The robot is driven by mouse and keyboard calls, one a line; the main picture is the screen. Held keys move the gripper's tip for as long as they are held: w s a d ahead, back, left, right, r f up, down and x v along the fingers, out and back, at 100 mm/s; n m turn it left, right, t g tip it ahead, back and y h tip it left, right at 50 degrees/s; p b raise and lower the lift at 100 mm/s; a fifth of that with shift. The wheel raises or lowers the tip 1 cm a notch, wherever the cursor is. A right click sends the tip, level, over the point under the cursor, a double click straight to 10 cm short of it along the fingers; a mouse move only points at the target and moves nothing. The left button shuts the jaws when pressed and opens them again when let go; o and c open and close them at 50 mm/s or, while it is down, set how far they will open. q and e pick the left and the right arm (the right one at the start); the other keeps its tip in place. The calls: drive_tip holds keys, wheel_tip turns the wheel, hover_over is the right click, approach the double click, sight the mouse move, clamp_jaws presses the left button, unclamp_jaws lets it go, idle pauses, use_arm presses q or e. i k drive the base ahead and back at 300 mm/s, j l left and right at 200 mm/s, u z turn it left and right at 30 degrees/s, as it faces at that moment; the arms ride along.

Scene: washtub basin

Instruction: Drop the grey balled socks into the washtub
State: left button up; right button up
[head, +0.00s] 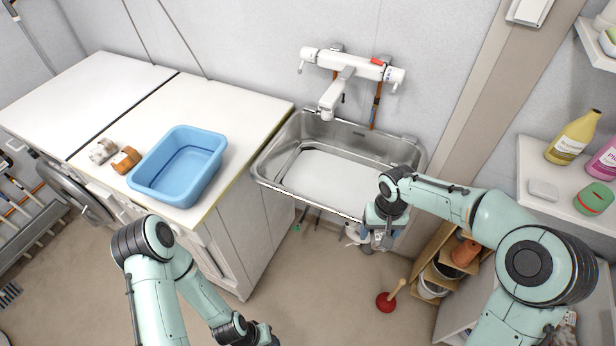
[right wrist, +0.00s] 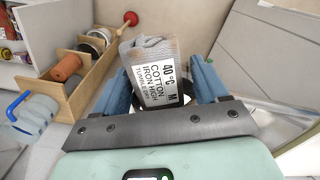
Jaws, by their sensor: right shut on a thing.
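My right gripper (head: 379,236) hangs just in front of the steel sink's right front corner, outside the basin. In the right wrist view, its blue fingers (right wrist: 162,72) are shut on the grey balled socks (right wrist: 152,48), which carry a white care label. In the head view the gripper mostly hides the socks. The blue plastic tub (head: 150,186) stands empty on the white worktop, and the steel sink (head: 268,178) with a pale bottom is right of it. I cannot tell which one is the washtub. My left gripper (head: 262,336) is low at the bottom edge, its fingers unclear.
A pale roll (head: 103,150) and a brown-orange roll (head: 126,160) lie on the worktop left of the blue tub. A white tap (head: 335,92) reaches over the sink. A wooden rack (head: 452,262), a red plunger (head: 386,302) and a bottle shelf are at right.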

sight(344, 191)
drive_tip(key=i+l+u, duration=0.2)
drive_tip(key=u, duration=0.2)
drive_tip(key=i+l+u, duration=0.1)
drive_tip(key=l+u, duration=0.25)
drive_tip(key=l, duration=0.15)
drive_tip(key=i+u, duration=0.1)
drive_tip(key=i, duration=0.4)
drive_tip(key=l, duration=0.1)
